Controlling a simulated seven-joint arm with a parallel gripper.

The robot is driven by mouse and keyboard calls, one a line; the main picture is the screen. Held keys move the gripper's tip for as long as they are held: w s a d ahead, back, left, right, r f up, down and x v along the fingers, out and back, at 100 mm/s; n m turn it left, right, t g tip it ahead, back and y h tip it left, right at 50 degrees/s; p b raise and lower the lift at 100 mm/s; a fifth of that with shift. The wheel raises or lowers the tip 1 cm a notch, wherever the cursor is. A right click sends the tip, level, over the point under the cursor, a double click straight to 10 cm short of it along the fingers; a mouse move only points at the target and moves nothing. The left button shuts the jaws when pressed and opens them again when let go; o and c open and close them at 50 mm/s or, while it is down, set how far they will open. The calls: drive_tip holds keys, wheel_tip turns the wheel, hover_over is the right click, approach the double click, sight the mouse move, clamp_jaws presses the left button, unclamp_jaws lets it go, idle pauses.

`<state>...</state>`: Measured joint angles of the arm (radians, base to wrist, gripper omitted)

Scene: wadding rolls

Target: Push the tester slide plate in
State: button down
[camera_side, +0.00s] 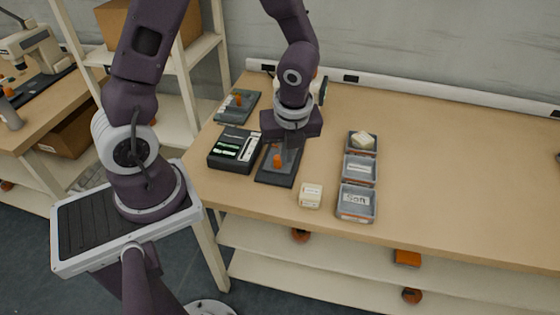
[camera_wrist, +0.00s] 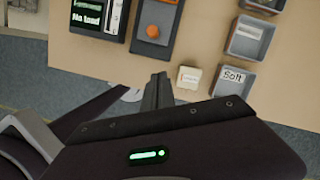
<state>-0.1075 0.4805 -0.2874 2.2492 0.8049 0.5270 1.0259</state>
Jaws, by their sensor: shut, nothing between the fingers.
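The tester (camera_side: 234,150) is a dark box with lit green displays at the left of the table. In the wrist view the tester (camera_wrist: 98,18) shows "No load". The slide plate (camera_side: 277,168) is a grey plate with an orange knob on a dark base, sticking out to the right of the tester. My gripper (camera_wrist: 159,82) is shut and empty. In the side view it hangs above the slide plate's far end, and its fingertips are hard to make out there. I cannot tell whether it touches.
A cream wadding roll (camera_side: 311,195) stands on the table right of the slide plate. A column of grey trays, one labelled "Soft" (camera_side: 357,203), stands further right, and the far tray holds another roll (camera_side: 363,141). A grey fixture (camera_side: 237,106) sits behind the tester. The right tabletop is clear.

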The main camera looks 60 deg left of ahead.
approach(279, 171)
drive_tip(key=d+f, duration=0.2)
drive_tip(key=f, duration=0.1)
drive_tip(key=s+d+f, duration=0.1)
drive_tip(key=shift+f, duration=0.25)
drive_tip(key=a, duration=0.2)
drive_tip(key=w+a, duration=0.1)
drive_tip(key=shift+a+f, duration=0.15)
drive_tip(key=shift+f, duration=0.1)
drive_tip(key=shift+w+a, duration=0.15)
drive_tip(key=shift+a, duration=0.2)
drive_tip(key=w+a, duration=1)
drive_tip(key=shift+w+a+r, duration=0.1)
drive_tip(key=shift+w+a, duration=0.2)
drive_tip(key=shift+a, duration=0.05)
drive_tip(key=shift+d, duration=0.1)
